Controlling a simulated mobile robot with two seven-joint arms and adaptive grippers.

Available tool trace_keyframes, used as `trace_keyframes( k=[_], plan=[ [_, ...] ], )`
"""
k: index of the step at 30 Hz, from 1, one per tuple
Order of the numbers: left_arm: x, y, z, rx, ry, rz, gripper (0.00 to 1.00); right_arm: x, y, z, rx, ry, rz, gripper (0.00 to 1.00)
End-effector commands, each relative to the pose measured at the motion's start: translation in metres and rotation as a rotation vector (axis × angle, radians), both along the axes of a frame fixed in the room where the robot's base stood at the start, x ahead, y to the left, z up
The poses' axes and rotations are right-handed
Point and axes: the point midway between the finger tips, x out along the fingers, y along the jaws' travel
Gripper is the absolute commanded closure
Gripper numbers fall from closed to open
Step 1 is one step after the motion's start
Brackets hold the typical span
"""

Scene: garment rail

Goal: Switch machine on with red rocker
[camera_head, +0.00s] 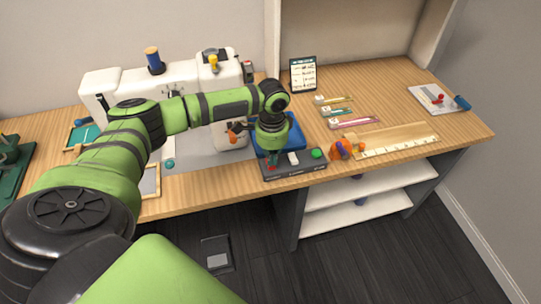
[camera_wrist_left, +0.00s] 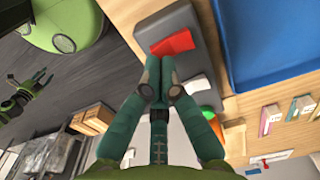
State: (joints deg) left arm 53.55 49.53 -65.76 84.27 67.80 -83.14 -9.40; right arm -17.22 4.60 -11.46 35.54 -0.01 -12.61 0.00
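A dark control box (camera_head: 305,171) sits at the front edge of the table. It carries a red rocker (camera_head: 272,167) at its left end, a white switch (camera_head: 293,158) in the middle and a green button (camera_head: 316,153) at the right. My left gripper (camera_head: 272,157) points down at the box's left end and partly hides the red rocker. In the left wrist view, the fingertips (camera_wrist_left: 161,77) are together and empty, beside the red rocker (camera_wrist_left: 173,43); contact cannot be told. My right gripper (camera_wrist_left: 28,88) shows small in the wrist view, fingers apart, over the floor.
A blue tray (camera_head: 293,134) lies behind the box. A white sewing machine (camera_head: 120,84) stands to the left, partly behind my left arm. A foot pedal (camera_head: 217,255) is on the floor.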

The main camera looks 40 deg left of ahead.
Motion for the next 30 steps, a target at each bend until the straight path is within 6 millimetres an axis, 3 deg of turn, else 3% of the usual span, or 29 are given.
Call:
trace_keyframes(
  k=[30],
  plan=[
    [0.000,0.000,-0.016,0.001,-0.001,0.001,1.00,0.000,0.000,-0.005,0.000,0.000,0.000,0.60]
  ],
)
